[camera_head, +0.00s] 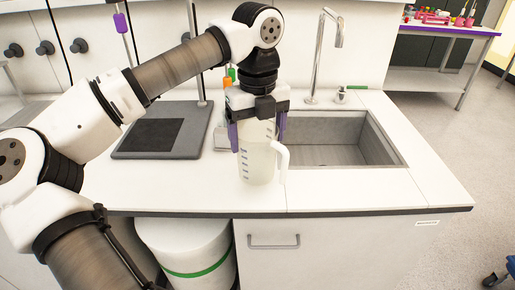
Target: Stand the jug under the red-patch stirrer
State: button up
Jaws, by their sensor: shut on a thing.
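The jug (257,165) is clear and whitish with dark measuring marks and a handle on its right side. It is upright at the counter's front, left of the sink. My gripper (257,135) is above it, its purple fingers shut on the jug's upper part from both sides. I cannot tell whether the jug's base touches the counter. I see no red-patch stirrer. A purple patch (121,22) hangs on a rod at the upper left. Orange (227,82) and green (232,73) pieces show behind my gripper, mostly hidden.
A grey stand base (185,145) with a dark square pad and an upright rod lies left of the jug. The sink (335,153) and tall tap (318,55) are to the right. The white counter (190,188) is clear in front. A white bin (185,240) stands below.

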jog(key=shift+f, duration=2.1)
jog(key=shift+f, duration=0.1)
jog(key=o, duration=1.8)
notch_tip(320, 180, up, 12)
jog(key=shift+r+b, duration=0.15)
jog(key=shift+b, duration=0.15)
